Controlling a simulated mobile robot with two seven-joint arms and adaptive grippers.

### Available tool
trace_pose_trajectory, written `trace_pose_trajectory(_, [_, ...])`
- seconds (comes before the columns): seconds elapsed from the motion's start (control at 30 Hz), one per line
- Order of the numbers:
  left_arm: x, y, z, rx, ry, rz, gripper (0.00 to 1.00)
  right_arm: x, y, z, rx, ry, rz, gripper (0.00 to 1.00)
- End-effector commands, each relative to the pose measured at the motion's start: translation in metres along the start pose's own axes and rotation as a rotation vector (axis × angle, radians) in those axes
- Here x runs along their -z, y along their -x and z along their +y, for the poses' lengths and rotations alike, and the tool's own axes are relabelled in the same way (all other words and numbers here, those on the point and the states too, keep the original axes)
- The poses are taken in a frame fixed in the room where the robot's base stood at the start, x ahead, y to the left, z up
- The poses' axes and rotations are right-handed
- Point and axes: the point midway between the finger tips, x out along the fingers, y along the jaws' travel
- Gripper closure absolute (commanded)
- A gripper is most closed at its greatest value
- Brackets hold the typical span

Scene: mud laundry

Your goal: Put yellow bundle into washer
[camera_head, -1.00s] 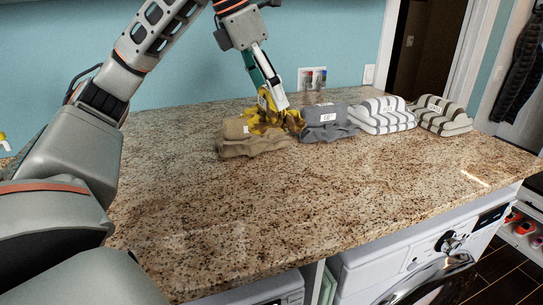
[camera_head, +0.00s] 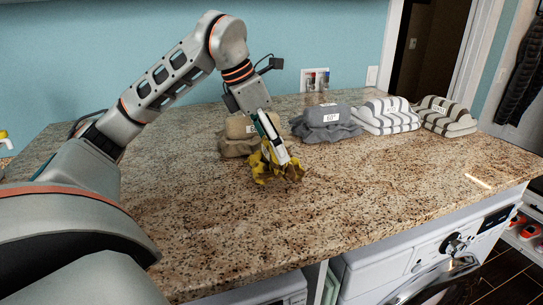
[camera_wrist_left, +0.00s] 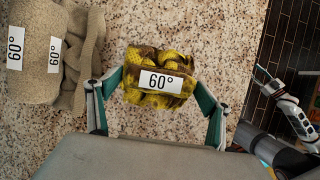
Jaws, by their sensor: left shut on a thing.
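The yellow-and-brown bundle (camera_head: 263,171) is in front of the beige bundle over the counter. In the left wrist view the yellow bundle (camera_wrist_left: 160,64) shows a white 60° label. My left gripper (camera_head: 277,168) is shut on it, with one finger on each side in the left wrist view (camera_wrist_left: 160,95). I cannot tell whether the bundle touches the counter. The white washer (camera_head: 400,255) is under the counter's front edge at the lower right. Its round door (camera_head: 440,284) juts out and seems open; the drum is hidden.
A beige bundle (camera_head: 237,148), a grey bundle (camera_head: 325,133) and two striped bundles (camera_head: 385,125) (camera_head: 447,127) stand in a row at the back of the granite counter (camera_head: 370,190). The counter's front and middle are clear. Part of my right arm shows in the left wrist view.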

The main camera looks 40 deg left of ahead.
Motion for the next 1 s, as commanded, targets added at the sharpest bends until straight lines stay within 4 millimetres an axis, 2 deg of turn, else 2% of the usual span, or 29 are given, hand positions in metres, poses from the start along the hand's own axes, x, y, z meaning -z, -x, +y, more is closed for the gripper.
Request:
trace_pose_trajectory(0.1, [0.008,-0.017,0.0,0.002,0.001,0.004,0.42,0.003,-0.003,-0.002,0.002,0.001,0.015,0.6])
trace_pose_trajectory(0.2, [0.011,-0.025,0.0,0.001,0.001,0.002,0.42,0.005,-0.004,-0.006,0.009,0.0,0.023,0.6])
trace_pose_trajectory(0.37, [0.012,-0.027,0.0,0.0,0.001,0.001,0.42,0.009,-0.004,-0.013,0.02,-0.001,0.03,0.6])
trace_pose_trajectory(0.67, [0.013,-0.03,0.0,-0.001,0.0,0.001,0.42,0.009,-0.004,-0.01,0.016,-0.001,0.03,0.6])
trace_pose_trajectory(0.7, [0.013,-0.029,0.0,0.0,0.0,0.001,0.13,0.009,-0.004,-0.01,0.016,0.0,0.03,0.6])
trace_pose_trajectory(0.73, [0.013,-0.029,0.0,0.0,0.0,0.001,0.05,0.009,-0.004,-0.01,0.016,0.0,0.03,0.6])
trace_pose_trajectory(1.0, [0.012,-0.029,0.0,0.0,0.0,0.001,0.04,0.008,-0.004,-0.009,0.014,0.0,0.029,0.6])
